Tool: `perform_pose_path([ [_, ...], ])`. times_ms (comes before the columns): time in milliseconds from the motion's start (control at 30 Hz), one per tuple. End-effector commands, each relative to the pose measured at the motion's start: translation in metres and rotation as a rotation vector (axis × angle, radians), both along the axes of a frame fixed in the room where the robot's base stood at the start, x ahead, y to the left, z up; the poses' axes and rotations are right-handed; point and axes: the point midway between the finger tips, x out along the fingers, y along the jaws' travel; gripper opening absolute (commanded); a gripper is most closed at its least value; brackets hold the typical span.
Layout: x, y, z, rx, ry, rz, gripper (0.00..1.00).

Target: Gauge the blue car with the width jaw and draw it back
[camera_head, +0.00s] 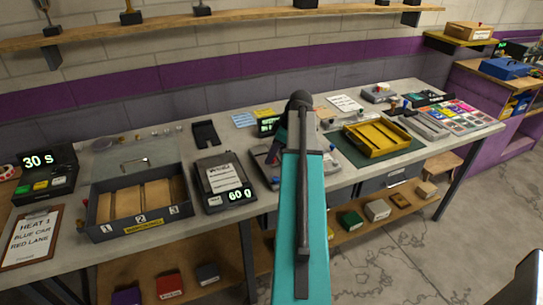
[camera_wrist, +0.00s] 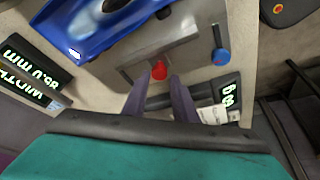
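The blue car (camera_wrist: 105,22) shows in the wrist view at the upper left, lying on a grey metal gauge plate (camera_wrist: 180,48). A red knob (camera_wrist: 159,70) sits at the plate's near edge, and a blue knob (camera_wrist: 221,56) stands at its right. My gripper (camera_wrist: 160,80) has two dark fingers apart, with the red knob in the gap between their tips; I see no clear contact. The width readout (camera_wrist: 35,72) at the left shows 86.0 mm. In the head view my arm hides the car and most of the gauge; part of the readout (camera_head: 268,125) shows.
A scale (camera_head: 225,185) reading 60 g and a three-bay tray (camera_head: 140,228) stand left of my arm. A yellow tray (camera_head: 378,138) lies on a green mat to the right. A clipboard (camera_head: 32,238) reads blue car, red lane. A timer (camera_head: 45,170) shows 30 s.

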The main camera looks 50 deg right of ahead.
Motion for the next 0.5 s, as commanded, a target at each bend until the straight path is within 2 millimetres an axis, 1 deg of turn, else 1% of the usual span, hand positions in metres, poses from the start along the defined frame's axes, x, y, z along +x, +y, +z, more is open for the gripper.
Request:
perform_pose_path([
  [267,-0.003,-0.003,0.000,-0.001,0.003,-0.005,0.26],
  [500,-0.007,-0.007,0.010,-0.004,0.002,-0.007,0.26],
])
